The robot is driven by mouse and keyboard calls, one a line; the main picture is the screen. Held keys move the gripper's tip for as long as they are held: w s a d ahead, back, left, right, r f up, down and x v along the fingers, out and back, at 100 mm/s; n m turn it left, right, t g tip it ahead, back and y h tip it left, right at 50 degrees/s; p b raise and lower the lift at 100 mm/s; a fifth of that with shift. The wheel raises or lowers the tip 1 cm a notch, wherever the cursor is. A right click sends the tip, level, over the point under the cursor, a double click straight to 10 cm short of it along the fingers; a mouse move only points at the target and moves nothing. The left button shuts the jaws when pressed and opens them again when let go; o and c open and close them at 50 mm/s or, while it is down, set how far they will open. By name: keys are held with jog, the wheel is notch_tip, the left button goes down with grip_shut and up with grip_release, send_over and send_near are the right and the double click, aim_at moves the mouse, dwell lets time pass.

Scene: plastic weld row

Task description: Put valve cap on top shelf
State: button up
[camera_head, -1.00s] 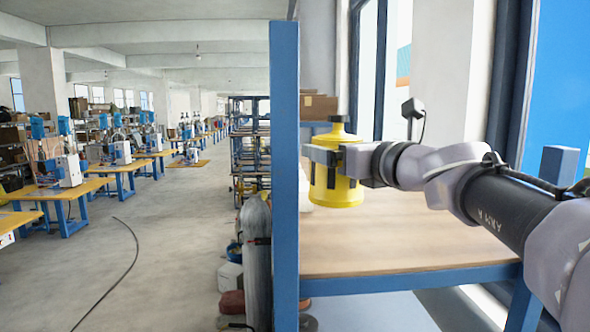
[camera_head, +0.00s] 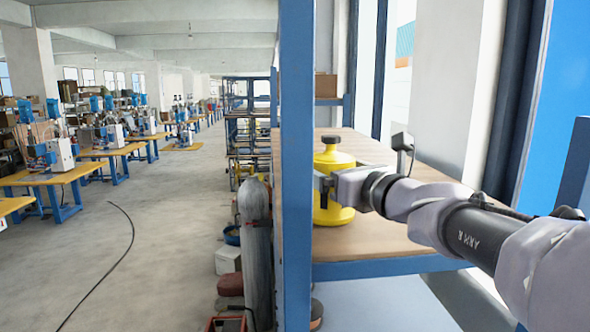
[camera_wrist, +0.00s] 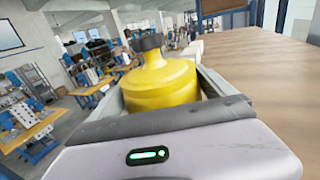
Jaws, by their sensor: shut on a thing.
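The valve cap (camera_head: 334,172) is a yellow, bottle-shaped piece with a knob on top. My gripper (camera_head: 322,190) is shut on it around its body, and it stands upright. In the head view the cap is at the wooden top of the shelf (camera_head: 375,240), its left side partly hidden by the blue post. I cannot tell whether its base touches the wood. In the wrist view the cap (camera_wrist: 160,82) sits between the two fingers, with a dark knob on top, and the wooden surface (camera_wrist: 262,75) lies to its right.
A blue upright post (camera_head: 296,160) stands just left of the gripper. A cardboard box (camera_head: 326,86) is at the back. A grey gas cylinder (camera_head: 255,240) stands left of the post. Much of the wooden top right of the cap is clear.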

jog(key=shift+f, duration=0.2)
jog(key=o, duration=1.3)
jog(key=shift+w+a, duration=0.1)
jog(key=shift+w, duration=0.05)
jog(key=shift+w+a, duration=0.1)
jog(key=shift+w, duration=0.1)
jog(key=shift+s+r, duration=0.1)
jog(key=b+v, duration=0.2)
jog(key=v, duration=1)
jog(key=shift+s, duration=0.1)
